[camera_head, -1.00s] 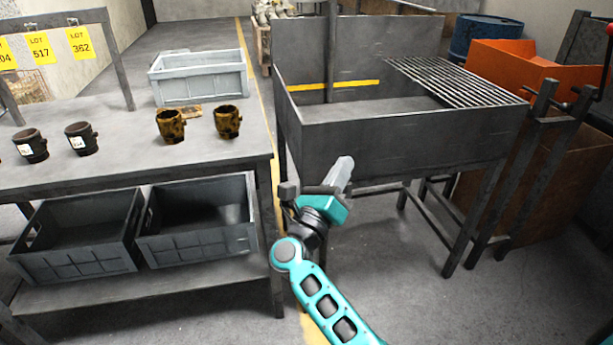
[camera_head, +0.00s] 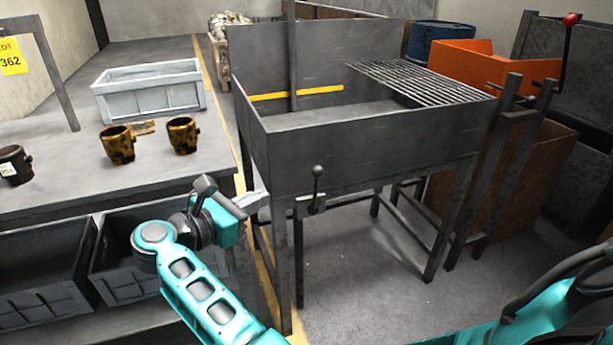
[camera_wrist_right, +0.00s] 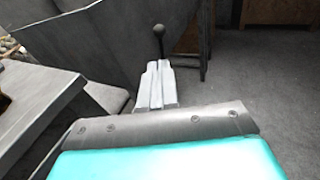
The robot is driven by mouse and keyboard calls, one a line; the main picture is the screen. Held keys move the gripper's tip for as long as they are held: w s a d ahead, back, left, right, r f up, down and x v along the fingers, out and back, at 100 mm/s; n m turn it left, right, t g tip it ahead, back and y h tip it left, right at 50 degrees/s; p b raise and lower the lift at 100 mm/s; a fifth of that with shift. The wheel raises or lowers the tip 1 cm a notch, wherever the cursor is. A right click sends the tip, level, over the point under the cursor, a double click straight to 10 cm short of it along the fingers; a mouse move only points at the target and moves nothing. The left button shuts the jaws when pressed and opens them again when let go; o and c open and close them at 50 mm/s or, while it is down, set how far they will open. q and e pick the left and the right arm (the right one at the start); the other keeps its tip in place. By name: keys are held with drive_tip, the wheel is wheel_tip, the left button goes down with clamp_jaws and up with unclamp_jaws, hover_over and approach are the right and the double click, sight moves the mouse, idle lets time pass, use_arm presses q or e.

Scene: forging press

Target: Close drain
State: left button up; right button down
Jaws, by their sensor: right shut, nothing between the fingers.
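The metal quench tank (camera_head: 370,150) stands on legs in the middle of the head view. A small lever with a dark ball knob (camera_head: 317,172) stands upright at its lower front edge, near the front leg. I take this lever to be the drain handle. My right gripper (camera_head: 256,200) is shut and empty, just left of the lever in the picture and apart from it. In the right wrist view the closed fingers (camera_wrist_right: 155,85) point toward the tank, with the knob (camera_wrist_right: 159,30) beyond their tips. My left gripper is not in view.
The workbench (camera_head: 165,170) with mugs and a pale crate (camera_head: 150,92) is at left, with grey bins (camera_head: 45,268) below. An orange bin (camera_head: 490,68) and a stand with a red-knobbed lever (camera_head: 570,20) are at right. The floor before the tank is clear.

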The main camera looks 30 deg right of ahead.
approach(314, 173)
drive_tip(key=b+x, duration=0.1)
drive_tip(key=x, duration=0.6)
idle(0.6)
